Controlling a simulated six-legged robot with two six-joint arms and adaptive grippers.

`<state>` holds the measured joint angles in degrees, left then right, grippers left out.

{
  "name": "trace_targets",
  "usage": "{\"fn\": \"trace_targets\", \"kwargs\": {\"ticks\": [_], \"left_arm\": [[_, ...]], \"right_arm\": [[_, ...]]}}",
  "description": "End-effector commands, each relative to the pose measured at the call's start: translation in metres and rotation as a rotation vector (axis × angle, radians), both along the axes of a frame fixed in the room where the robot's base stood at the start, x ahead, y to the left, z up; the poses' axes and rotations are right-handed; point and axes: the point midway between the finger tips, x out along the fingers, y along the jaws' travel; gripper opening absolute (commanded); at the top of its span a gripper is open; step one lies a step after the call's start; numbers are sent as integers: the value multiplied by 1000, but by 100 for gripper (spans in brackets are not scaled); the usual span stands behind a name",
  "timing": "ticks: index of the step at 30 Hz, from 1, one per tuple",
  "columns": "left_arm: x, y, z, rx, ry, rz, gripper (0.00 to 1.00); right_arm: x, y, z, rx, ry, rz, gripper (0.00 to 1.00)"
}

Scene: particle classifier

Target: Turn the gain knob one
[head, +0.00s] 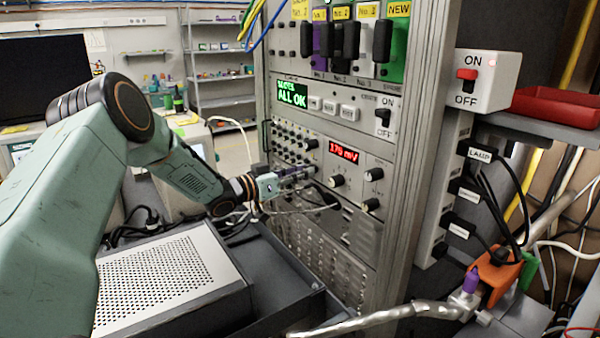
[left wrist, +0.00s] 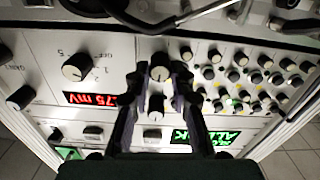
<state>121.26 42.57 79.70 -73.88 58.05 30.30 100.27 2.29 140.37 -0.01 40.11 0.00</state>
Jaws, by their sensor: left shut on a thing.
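The rack panel with a red "175 mV" display (head: 343,152) shows knobs and a block of small round connectors (head: 290,138). My left gripper (head: 303,176) reaches this panel from the left, just left of and below the display. In the left wrist view, the panel appears upside down. There my left gripper's (left wrist: 160,78) dark fingers stand on either side of a small round knob (left wrist: 160,73), shut on it. A second knob (left wrist: 156,104) shows between the fingers. I cannot read a label on the held knob. My right gripper is not in view.
A larger knob (left wrist: 76,67) with a number scale sits beside the held one in the left wrist view. Cables (head: 300,208) hang close under my left gripper. A perforated grey box (head: 160,272) stands below my left arm. A red tray (head: 560,107) lies at right.

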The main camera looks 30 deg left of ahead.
Motion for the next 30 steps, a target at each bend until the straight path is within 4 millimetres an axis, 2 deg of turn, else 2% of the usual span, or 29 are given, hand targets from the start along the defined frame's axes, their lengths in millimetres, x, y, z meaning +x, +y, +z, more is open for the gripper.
{"fn": "trace_targets", "kwargs": {"ticks": [8,30], "left_arm": [[-1,-1,-2,172,-64,-1,0],[-1,-1,-3,820,-333,-3,0]], "right_arm": [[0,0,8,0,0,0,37],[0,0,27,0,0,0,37]]}}
